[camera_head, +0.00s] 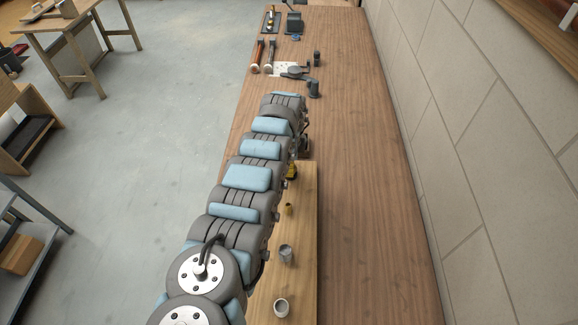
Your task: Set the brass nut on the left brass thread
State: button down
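A small brass piece (291,172) shows beside my arm, near the far end of the light wooden board. A second small brass piece (288,209) stands on the board, closer to the camera. They are too small to tell which is the nut and which is a thread. Part of what looks like my gripper (304,146) shows as a dark grey shape just beyond the farther brass piece. My arm hides most of it. I cannot see its fingertips or whether it holds anything.
A grey metal cup-like fitting (286,254) and a pale one (281,308) stand on the light board (304,235). The bench's right side (375,200) is clear up to the wall.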

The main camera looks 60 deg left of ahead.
dwell(0.3)
jog(key=m, duration=0.5)
jog(key=shift+f+m, duration=0.1)
jog(key=shift+m, duration=0.3)
grip_release()
dwell(0.6)
jog(key=shift+r+p, duration=2.2)
jog(key=shift+r, duration=0.3)
